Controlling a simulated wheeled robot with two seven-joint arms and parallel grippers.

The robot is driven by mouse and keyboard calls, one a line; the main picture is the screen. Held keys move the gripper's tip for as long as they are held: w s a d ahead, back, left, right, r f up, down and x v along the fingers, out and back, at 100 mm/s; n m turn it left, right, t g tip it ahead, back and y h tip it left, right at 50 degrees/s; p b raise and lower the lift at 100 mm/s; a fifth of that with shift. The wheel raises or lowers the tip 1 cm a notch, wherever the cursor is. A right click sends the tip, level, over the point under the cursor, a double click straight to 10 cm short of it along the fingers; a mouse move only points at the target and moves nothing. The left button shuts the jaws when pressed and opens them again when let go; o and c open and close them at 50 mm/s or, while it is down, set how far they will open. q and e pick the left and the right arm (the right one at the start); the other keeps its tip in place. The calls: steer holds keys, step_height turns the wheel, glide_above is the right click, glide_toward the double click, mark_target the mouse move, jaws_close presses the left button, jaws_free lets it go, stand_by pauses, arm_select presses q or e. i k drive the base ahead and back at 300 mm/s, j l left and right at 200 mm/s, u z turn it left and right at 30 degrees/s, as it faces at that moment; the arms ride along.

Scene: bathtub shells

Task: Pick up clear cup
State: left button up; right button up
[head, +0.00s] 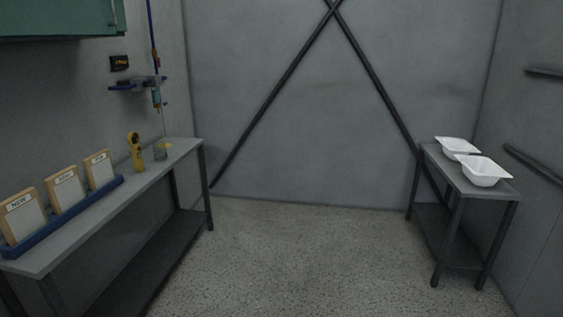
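A small clear cup (162,153) stands on the left grey table, towards its far end. Something yellow shows at its rim or inside; it is too small to tell which. A yellow handheld tool (136,152) with a round top stands upright just left of the cup. Neither of my grippers shows in the head view.
The left table (85,218) also bears a blue tray (66,212) with several boxes labelled "NEW". A right table (462,180) holds white basins, one of them a white basin (484,172) at the front. The speckled floor (310,255) between the tables is clear.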

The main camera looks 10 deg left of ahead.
mark_target(160, 147)
steer(key=i+j+u, duration=0.1)
steer(key=i+u, duration=0.15)
steer(key=i, duration=0.3)
steer(key=i+u, duration=0.25)
steer(key=i, duration=0.35)
steer(key=i+l+u, duration=0.25)
steer(key=i, duration=0.3)
steer(key=i+l+u, duration=0.25)
steer(key=i, duration=0.3)
